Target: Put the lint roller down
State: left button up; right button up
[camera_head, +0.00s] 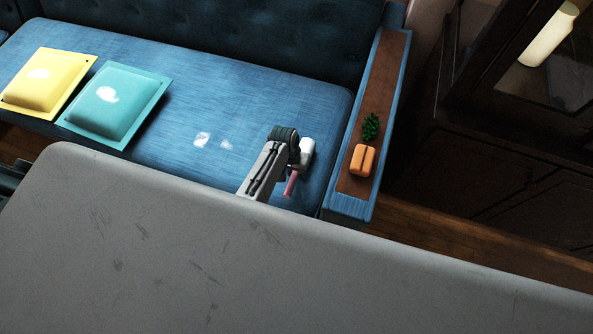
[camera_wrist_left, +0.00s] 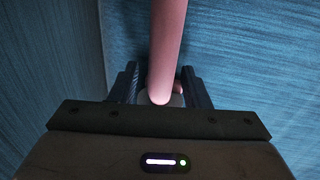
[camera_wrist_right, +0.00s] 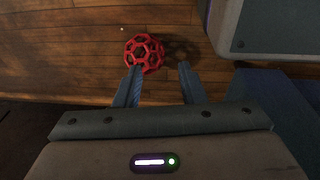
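The lint roller has a white roll (camera_head: 307,149) and a pink handle (camera_head: 291,183). It is at the right end of the blue sofa seat (camera_head: 250,95), close to the armrest. My left gripper (camera_head: 297,152) is shut on the white roll. In the left wrist view the pink handle (camera_wrist_left: 168,45) runs up from between the fingers, and the pale roll is mostly hidden behind it. I cannot tell whether the roller touches the seat. My right gripper (camera_wrist_right: 158,68) is open and empty above the wooden floor.
White patches (camera_head: 202,139) mark the seat. A teal cushion (camera_head: 115,105) and a yellow cushion (camera_head: 45,83) lie at left. The armrest (camera_head: 382,90) holds an orange object (camera_head: 362,160) and a green one (camera_head: 371,127). A red openwork ball (camera_wrist_right: 144,53) lies on the floor.

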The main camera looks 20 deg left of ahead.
pick_arm(q)
jog(key=shift+r, duration=0.25)
notch_tip(320, 180, up, 12)
jog(key=a+p, duration=0.1)
jog(key=a, duration=0.1)
jog(key=shift+a+f+p, duration=0.15)
jog(key=shift+f+p, duration=0.1)
jog(key=shift+p, duration=0.1)
pick_arm(e)
jog(key=s+f, duration=0.3)
jog(key=shift+s+d+f, duration=0.25)
jog(key=shift+s+d, duration=0.05)
